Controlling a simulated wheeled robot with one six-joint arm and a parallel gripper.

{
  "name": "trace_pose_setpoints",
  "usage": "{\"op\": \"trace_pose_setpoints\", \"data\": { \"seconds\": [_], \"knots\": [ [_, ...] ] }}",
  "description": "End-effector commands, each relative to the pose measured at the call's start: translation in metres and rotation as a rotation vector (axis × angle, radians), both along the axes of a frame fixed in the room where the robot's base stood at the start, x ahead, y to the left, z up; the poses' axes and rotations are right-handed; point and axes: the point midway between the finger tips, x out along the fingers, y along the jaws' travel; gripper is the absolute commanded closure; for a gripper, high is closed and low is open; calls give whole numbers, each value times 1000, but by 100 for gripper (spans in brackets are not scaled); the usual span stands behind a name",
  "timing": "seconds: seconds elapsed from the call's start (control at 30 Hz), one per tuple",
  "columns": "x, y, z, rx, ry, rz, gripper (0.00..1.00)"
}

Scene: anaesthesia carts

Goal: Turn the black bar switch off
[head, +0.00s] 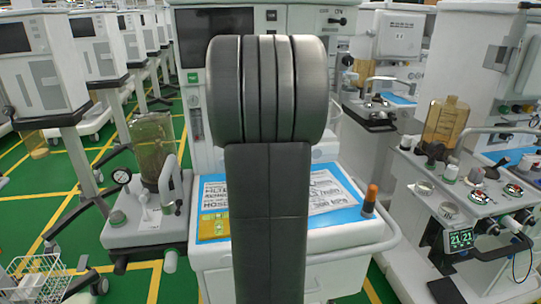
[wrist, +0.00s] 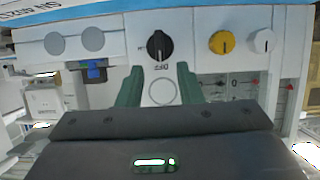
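The black bar switch (wrist: 159,46) is a round black knob with a raised bar, on the white front panel in the wrist view. Its bar looks about upright, with small lettering below it. My gripper (wrist: 160,75) shows two green fingers, apart and empty, just below the knob in the picture. The fingertips do not appear to touch the knob. In the head view my own arm covers the middle, and the knob and gripper are hidden behind it.
A yellow knob (wrist: 222,42) and a white knob (wrist: 264,41) sit right of the black one. Two grey round discs (wrist: 92,39) and a blue connector (wrist: 95,72) are at left. In the head view, a cart top with a blue-edged sheet (head: 214,228) and an orange-capped bottle (head: 370,199) flanks my arm.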

Motion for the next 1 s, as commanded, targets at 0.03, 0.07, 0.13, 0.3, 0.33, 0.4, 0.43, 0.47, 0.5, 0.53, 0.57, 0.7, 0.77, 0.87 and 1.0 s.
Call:
{"op": "trace_pose_setpoints", "data": {
  "seconds": [0.03, 0.07, 0.13, 0.3, 0.33, 0.4, 0.43, 0.47, 0.5, 0.53, 0.57, 0.7, 0.77, 0.87, 1.0],
  "knots": [
    [-11, -2, 7, -1, -2, -1, 67],
    [-17, -4, 10, -1, -2, -1, 67],
    [-30, -6, 15, -1, -2, 0, 67],
    [-57, -11, 26, 0, 0, -1, 67],
    [-60, -12, 28, 0, 0, -1, 67],
    [-68, -13, 30, -1, 0, -1, 67],
    [-70, -14, 31, -1, 1, 0, 67],
    [-72, -14, 32, -1, 1, 0, 67],
    [-74, -14, 32, -1, 0, 0, 67],
    [-76, -14, 33, 0, 1, 0, 67],
    [-77, -15, 33, 0, 1, 0, 67],
    [-79, -15, 33, 0, 1, 0, 67],
    [-78, -15, 32, 0, 1, 0, 67],
    [-78, -15, 33, 0, 1, 0, 67],
    [-76, -14, 31, 0, 1, 1, 67]
  ]
}}
